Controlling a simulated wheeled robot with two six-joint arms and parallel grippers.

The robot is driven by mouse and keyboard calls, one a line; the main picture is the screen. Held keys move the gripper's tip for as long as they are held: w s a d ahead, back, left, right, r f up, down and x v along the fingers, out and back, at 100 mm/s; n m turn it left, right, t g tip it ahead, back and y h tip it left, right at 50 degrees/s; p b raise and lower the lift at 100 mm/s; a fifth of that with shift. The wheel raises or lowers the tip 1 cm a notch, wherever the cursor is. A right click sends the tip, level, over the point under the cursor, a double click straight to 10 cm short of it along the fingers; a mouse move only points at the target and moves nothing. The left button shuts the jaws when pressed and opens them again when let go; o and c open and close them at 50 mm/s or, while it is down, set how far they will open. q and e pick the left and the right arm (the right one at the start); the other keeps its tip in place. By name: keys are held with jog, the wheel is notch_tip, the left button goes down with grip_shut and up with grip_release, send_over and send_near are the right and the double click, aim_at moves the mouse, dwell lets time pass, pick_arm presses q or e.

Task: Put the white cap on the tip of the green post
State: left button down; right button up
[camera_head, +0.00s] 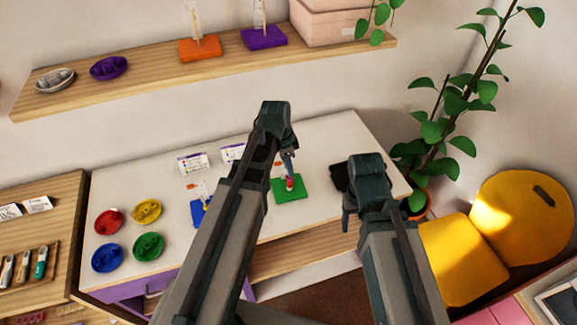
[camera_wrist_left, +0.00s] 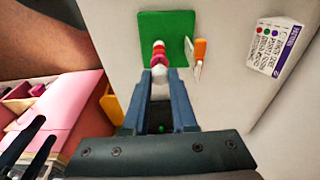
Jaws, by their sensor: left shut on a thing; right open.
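The green board (camera_head: 293,194) lies on the white table, and its post carries red and pink beads (camera_head: 290,183). The board (camera_wrist_left: 151,24) and the beads (camera_wrist_left: 158,53) also show in the left wrist view. My left gripper (camera_head: 288,156) is above the green board, near the post. In the left wrist view, its fingers (camera_wrist_left: 160,78) are shut on the white cap (camera_wrist_left: 159,72), which appears in line with the bead stack. Whether the cap touches the post tip cannot be told. My right gripper (camera_head: 347,218) is open and empty in front of the table's right part.
A blue board (camera_head: 199,212) with a post stands to the left, partly hidden by my left arm. Red, yellow, blue and green dishes (camera_head: 148,246) sit further left. A dark pad (camera_head: 340,178) lies right of the green board. Label cards (camera_head: 193,163) stand behind.

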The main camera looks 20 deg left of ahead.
pick_arm(q)
jog(key=shift+f+b, duration=0.4)
jog(key=shift+f, duration=0.05)
dwell(0.4)
jog(key=c, duration=0.6)
grip_release()
jog(key=shift+c, duration=0.2)
jog(key=shift+r, duration=0.1)
notch_tip(320, 180, up, 14)
jog(key=s+a+p, duration=0.1)
jog(key=p, duration=1.2)
jog(key=shift+a+f+p, duration=0.2)
jog(key=shift+a+p, duration=0.15)
jog(key=shift+s, duration=0.1)
